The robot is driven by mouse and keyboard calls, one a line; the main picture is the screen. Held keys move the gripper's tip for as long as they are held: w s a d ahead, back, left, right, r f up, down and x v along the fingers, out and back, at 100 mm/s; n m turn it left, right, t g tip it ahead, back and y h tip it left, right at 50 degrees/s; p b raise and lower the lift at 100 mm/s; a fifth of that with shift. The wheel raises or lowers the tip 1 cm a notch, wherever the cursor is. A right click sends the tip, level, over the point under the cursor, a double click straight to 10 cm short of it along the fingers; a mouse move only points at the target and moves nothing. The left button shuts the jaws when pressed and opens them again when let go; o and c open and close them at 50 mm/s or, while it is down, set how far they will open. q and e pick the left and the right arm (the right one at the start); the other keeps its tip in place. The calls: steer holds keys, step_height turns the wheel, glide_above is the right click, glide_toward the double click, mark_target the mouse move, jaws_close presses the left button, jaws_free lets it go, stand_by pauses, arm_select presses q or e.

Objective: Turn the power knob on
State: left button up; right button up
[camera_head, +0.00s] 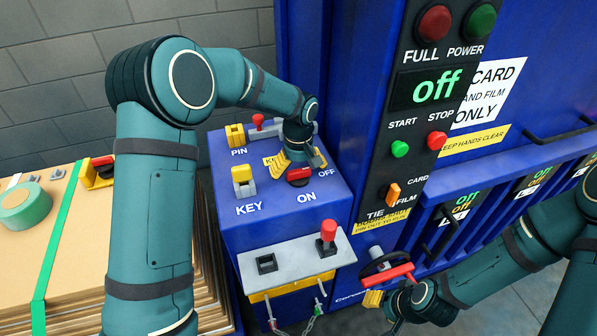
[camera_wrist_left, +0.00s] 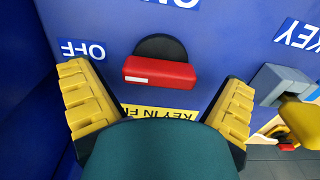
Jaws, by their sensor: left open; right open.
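The red power knob (camera_head: 299,174) sits on top of the blue control box, between the ON and OFF labels. In the left wrist view the knob (camera_wrist_left: 165,73) lies sideways on a black round base, its white mark at the OFF side. My left gripper (camera_head: 298,158) is above the knob. In the left wrist view its open yellow fingers (camera_wrist_left: 157,82) stand either side of the knob, apart from it. My right gripper (camera_head: 383,299) is open at the lower right, by a red handle (camera_head: 388,276); whether they touch is unclear.
A yellow key (camera_head: 243,178) and a yellow pin block (camera_head: 235,135) stand left of the knob. A red lever (camera_head: 328,236) rises from a grey plate in front. The blue machine (camera_head: 340,130) walls the right side; its green display (camera_head: 438,85) reads off.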

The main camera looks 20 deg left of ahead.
arm_select(q)
steer(key=shift+f, duration=0.4)
steer(key=c, duration=1.1)
steer(key=shift+w+r+m, duration=0.1)
steer(key=shift+m, duration=0.2)
steer(key=m, duration=0.3)
steer(key=shift+m, duration=0.3)
steer(key=m, duration=0.4)
steer(key=shift+m, duration=0.3)
steer(key=m, duration=0.4)
steer(key=shift+m+p, duration=0.45)
steer(key=shift+m, duration=2.05)
